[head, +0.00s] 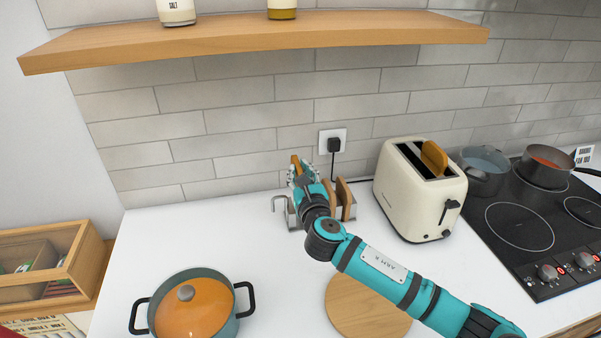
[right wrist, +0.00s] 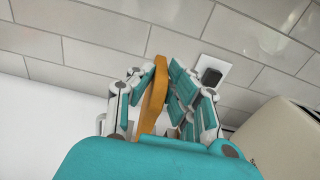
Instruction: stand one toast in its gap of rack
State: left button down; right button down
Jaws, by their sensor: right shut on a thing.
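My right gripper (head: 302,176) is above the left part of the metal toast rack (head: 281,203) on the counter, near the wall. It is shut on a slice of toast (right wrist: 152,92), held upright between the fingers; the top of this toast shows in the head view (head: 295,160). Other toast (head: 345,198) stands in the right part of the rack. The gripper and arm hide the middle of the rack, and I cannot tell whether the held toast touches it. Another toast (head: 433,157) sticks out of the cream toaster (head: 418,200). My left gripper is not in view.
A black plug sits in a wall socket (head: 326,139) behind the rack. A round wooden board (head: 362,312) lies under my right forearm. A lidded pot (head: 195,310) stands front left, and a stove (head: 520,230) is at right. A wooden shelf (head: 250,38) runs overhead.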

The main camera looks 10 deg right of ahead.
notch_tip(320, 180, down, 2)
jog(key=shift+f+b, duration=0.15)
jog(key=shift+b, duration=0.8)
jog(key=shift+f+b, duration=0.7)
jog(key=shift+f, duration=0.75)
jog(key=c, duration=1.2)
grip_release()
jog(key=shift+s, duration=0.1)
jog(key=s, duration=1.2)
jog(key=shift+w, duration=0.1)
